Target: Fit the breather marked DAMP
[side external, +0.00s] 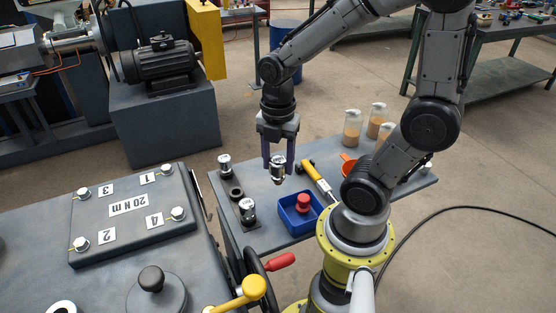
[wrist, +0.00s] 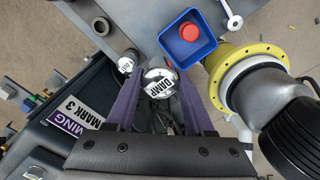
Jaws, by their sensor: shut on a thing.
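My gripper (side external: 278,158) has purple fingers and is shut on a silver breather (side external: 278,174). It holds the breather upright in the air above the small grey bench. Two similar breathers stand in a dark rack on the bench, one at the back (side external: 224,165) and one at the front (side external: 247,210). An empty round hole (side external: 237,193) lies between them. Another breather cap (wrist: 125,65) shows left of the held one in the wrist view; its marking is too small to read.
A blue tray (side external: 288,222) holds a red knob-like part (side external: 302,203). A yellow-handled tool (side external: 318,178) and jars (side external: 352,128) are on the bench. A yellow lever (side external: 240,293) stands in front.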

